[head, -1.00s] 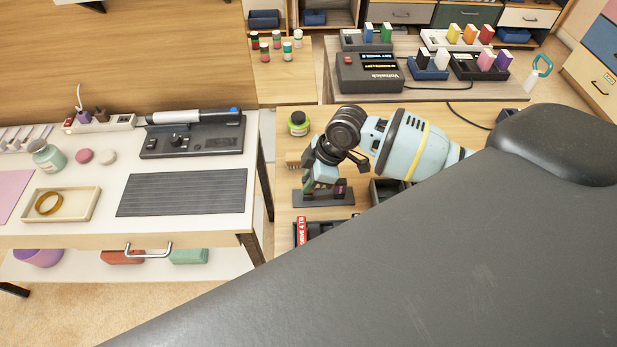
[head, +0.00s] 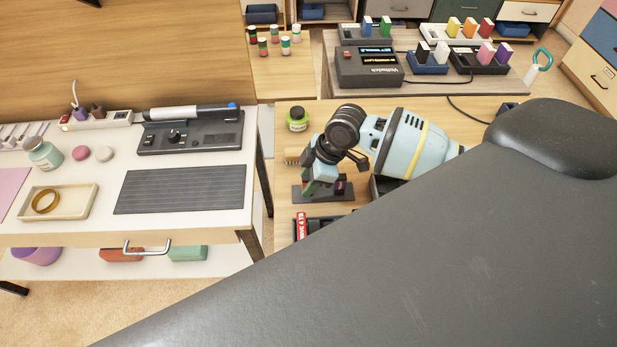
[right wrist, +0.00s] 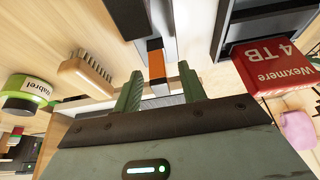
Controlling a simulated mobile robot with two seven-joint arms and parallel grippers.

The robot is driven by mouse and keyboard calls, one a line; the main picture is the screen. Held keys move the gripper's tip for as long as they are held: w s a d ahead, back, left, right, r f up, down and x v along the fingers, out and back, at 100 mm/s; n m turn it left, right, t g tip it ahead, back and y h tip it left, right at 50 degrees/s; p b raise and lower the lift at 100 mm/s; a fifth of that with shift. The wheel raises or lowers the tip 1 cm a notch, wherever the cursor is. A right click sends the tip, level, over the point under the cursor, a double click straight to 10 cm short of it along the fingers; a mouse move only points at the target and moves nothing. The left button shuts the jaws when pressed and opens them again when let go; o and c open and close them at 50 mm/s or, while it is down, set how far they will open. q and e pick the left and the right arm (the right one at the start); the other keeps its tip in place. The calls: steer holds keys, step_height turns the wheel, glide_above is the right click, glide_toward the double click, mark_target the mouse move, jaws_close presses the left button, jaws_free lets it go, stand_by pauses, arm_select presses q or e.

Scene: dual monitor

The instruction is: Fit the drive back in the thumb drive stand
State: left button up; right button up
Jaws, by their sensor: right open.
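The thumb drive stand, a low dark base (head: 312,195), sits on the wooden desk under my right gripper (head: 322,184) in the head view. A dark red piece (head: 341,187) shows at its right, partly hidden. In the right wrist view my right gripper (right wrist: 161,72) is open, with its two green fingers on either side of a narrow dark piece with an orange band (right wrist: 154,44), which looks like the drive. I cannot tell whether the fingers touch it or how it sits in the stand. My left gripper is not in view.
The rear table (head: 430,93) carries several colored drives in holders. A white desk (head: 200,221) stands at left.

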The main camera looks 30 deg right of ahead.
steer(key=v, duration=0.7)
steer(key=shift+r, duration=0.4)
steer(key=shift+s, duration=0.1)
stand_by(0.5)
